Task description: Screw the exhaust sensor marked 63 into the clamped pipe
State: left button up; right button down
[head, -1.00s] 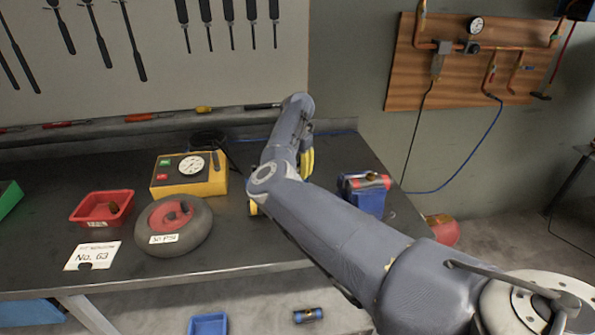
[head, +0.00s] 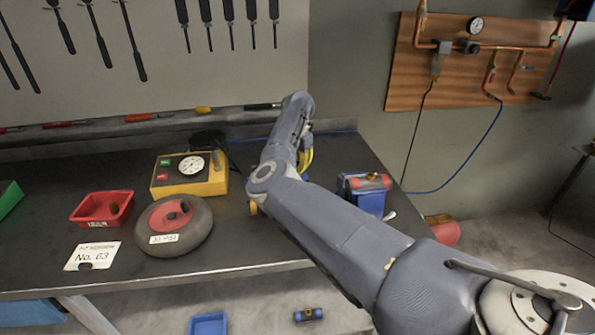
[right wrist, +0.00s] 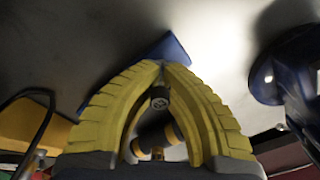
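The clamped pipe (head: 371,181) is a short reddish pipe lying across the top of a blue vise (head: 367,202) on the right of the bench. My right gripper (head: 306,162) hangs over the bench left of the vise, partly hidden by its own arm. In the right wrist view, its yellow fingers (right wrist: 160,72) meet near the tips around a small dark cylindrical part with a metal rim, apparently the sensor (right wrist: 159,97); I cannot read its marking. A white card (head: 92,256) reading No. 63 lies at the bench's front left. My left gripper is not in view.
A red tray (head: 90,208) with a brown part inside, a wheel (head: 200,234) with a red hub and a yellow gauge box (head: 214,182) stand on the left half. Tools line the back edge. A blue tray (head: 207,324) lies below the bench front.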

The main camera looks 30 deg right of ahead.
jog(key=shift+r, duration=2.85)
jog(key=shift+r, duration=0.15)
notch_tip(320, 180, up, 3)
jog(key=w, duration=0.1)
notch_tip(320, 180, up, 11)
jog(key=m, duration=0.2)
send_over(298, 161)
jog(key=s+d, duration=0.6)
jog(key=s+d+n, duration=0.2)
jog(key=s+d, duration=0.1)
jog(key=s, duration=1.5)
jog(key=shift+s+d+r, duration=0.15)
jog(key=shift+r, duration=0.2)
